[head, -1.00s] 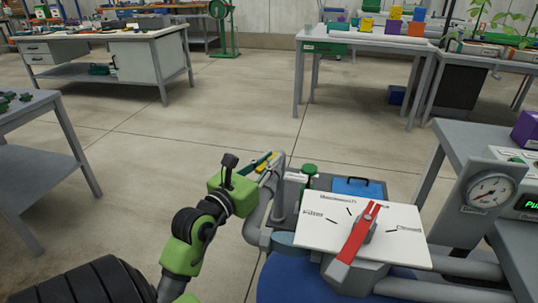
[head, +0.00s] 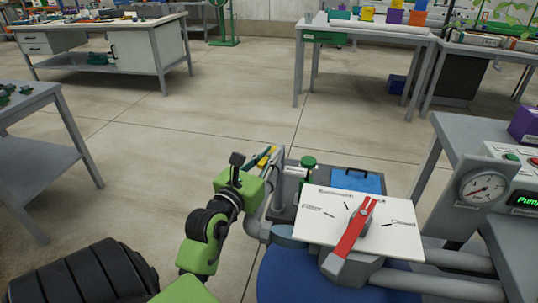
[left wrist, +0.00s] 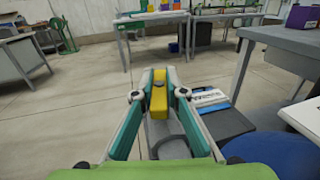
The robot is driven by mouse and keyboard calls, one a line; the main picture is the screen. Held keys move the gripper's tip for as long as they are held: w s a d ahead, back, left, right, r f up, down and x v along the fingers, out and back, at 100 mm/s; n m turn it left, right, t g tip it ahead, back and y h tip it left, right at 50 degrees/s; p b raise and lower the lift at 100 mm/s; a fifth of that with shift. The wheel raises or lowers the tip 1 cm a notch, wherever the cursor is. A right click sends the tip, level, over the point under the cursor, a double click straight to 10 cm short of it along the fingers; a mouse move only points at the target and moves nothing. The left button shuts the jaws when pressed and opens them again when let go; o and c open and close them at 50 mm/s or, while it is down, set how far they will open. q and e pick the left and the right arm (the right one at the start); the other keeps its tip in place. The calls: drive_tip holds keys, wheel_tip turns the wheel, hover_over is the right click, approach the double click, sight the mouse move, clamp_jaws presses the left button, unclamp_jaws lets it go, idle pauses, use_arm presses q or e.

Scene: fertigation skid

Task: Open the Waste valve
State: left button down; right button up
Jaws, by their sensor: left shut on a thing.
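My left gripper (left wrist: 158,92) has its teal fingers closed on both sides of a yellow valve handle (left wrist: 159,98). The handle stands over a grey valve body (left wrist: 167,136) in the left wrist view. In the head view the same gripper (head: 266,158) is small at the far left end of the skid's pipework, and its fingers partly hide the handle. I cannot read a Waste label there. My right gripper is not in view.
A white dial plate (head: 390,233) with a red lever (head: 352,232) sits over a blue tank (head: 300,280). A green knob (head: 308,161), a blue case (head: 357,181) and a pressure gauge (head: 483,188) are nearby.

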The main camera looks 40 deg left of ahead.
sight(260, 166)
use_arm(q)
drive_tip(key=shift+f, duration=0.2)
drive_tip(key=c, duration=2)
unclamp_jaws()
drive_tip(key=shift+a, duration=0.1)
drive_tip(key=shift+c, duration=0.2)
drive_tip(key=shift+r, duration=0.1)
drive_tip(key=shift+v, duration=3.8)
